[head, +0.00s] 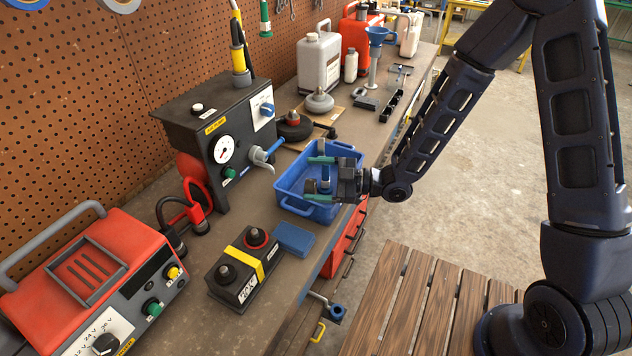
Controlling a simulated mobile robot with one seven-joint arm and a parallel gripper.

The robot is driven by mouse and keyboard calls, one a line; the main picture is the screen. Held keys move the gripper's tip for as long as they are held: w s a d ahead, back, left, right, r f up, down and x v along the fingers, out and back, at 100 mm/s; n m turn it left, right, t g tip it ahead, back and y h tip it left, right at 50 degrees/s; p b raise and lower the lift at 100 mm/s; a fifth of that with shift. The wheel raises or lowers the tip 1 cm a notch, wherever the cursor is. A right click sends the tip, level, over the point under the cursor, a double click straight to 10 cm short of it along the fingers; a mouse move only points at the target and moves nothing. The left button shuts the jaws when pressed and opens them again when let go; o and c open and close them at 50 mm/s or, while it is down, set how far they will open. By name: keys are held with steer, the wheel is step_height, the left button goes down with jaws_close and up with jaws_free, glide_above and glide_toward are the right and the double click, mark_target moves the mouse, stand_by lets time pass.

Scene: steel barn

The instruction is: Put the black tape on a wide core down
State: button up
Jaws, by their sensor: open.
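My gripper (320,178) is over the blue tray (290,205) on the workbench, reaching in from the right. Its two greenish fingers are apart, one toward the back of the tray and one toward the front. A small dark and blue shape (324,185) shows between the fingers, inside the tray outline. It is too small and too covered to tell whether it is the black tape or whether it touches a finger. I cannot pick out the black tape on a wide core for certain anywhere else.
A blue flat box (294,238) and a black battery (243,268) with a yellow strap stand in front of the tray. A dark gauge unit (221,140) is left of it. A grey-topped round weight (319,102) and jugs stand behind. Bare bench shows near the front edge.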

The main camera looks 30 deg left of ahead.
steer(key=v, duration=1.2)
steer(key=shift+f, duration=0.1)
